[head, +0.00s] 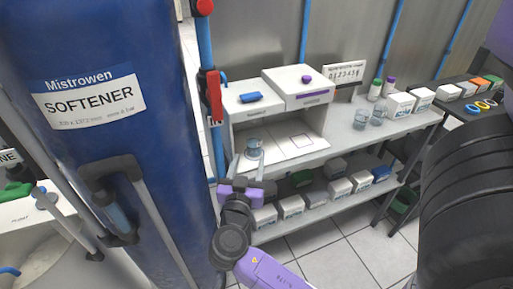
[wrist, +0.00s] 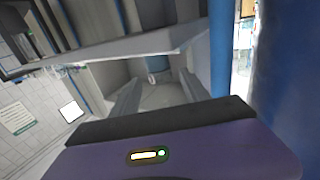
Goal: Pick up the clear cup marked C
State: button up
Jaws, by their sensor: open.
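A clear cup (head: 254,149) stands at the left front of the white open-fronted unit on the rack's upper shelf. I cannot read a letter on it. My gripper (head: 248,168) is open at that cup, its two fingers pointing toward it. In the wrist view a small bluish round shape, probably this cup (wrist: 153,78), shows beyond and between the fingers (wrist: 155,95). I cannot tell whether the fingers reach around it. Two more clear cups, one left (head: 361,119) and one right (head: 377,115), stand farther right on the shelf, their marks too small to read.
A large blue softener tank (head: 130,150) and a blue pipe with a red handle (head: 214,95) stand close on the left. White boxes (head: 400,104) and capped bottles (head: 375,90) are to the right. The lower shelf (head: 320,205) holds several boxes.

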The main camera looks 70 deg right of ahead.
aim_at(253, 147)
jog(key=shift+s+d+r+m, duration=0.15)
jog(key=shift+d+m, duration=0.15)
jog(key=shift+d, duration=0.25)
jog(key=d, duration=0.2)
jog(key=w+d+p, duration=0.1)
jog(key=d, duration=0.1)
jog(key=d+p, duration=0.1)
jog(key=d, duration=0.1)
jog(key=shift+w+d+r, duration=0.15)
jog(key=shift+d+r, duration=0.1)
jog(key=shift+r, duration=0.1)
jog(key=shift+w+d+f, duration=0.1)
jog(key=shift+d, duration=0.4)
grip_shut()
